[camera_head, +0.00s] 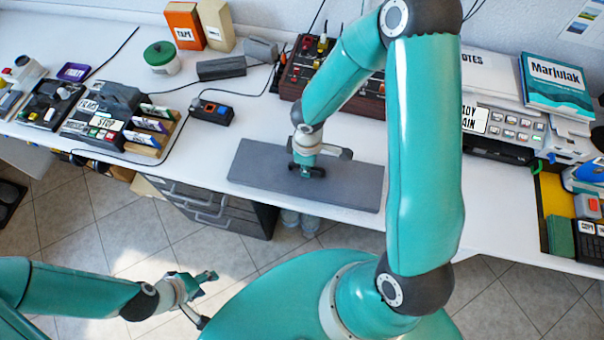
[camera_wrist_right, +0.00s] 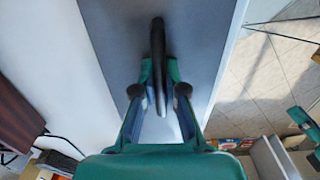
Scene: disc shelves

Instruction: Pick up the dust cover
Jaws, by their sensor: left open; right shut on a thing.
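The dust cover (camera_head: 345,188) looks like a long, flat grey panel at the front edge of the white worktop. In the right wrist view, the cover (camera_wrist_right: 110,30) has a dark upright handle (camera_wrist_right: 157,38) in its middle. My right gripper (camera_head: 307,169) is over the cover, with its fingers shut on the handle; the fingers (camera_wrist_right: 159,90) show on both sides of it. I cannot tell whether the cover rests on the worktop or is slightly raised. My left gripper (camera_head: 203,300) is open and empty, low over the floor at the lower left.
A dark red control box (camera_head: 300,75) stands behind the cover. A small dark box with buttons (camera_head: 212,112) and a labelled rack (camera_head: 105,120) are to the left. A printer (camera_head: 495,130) is at the right. Drawers (camera_head: 215,205) are below.

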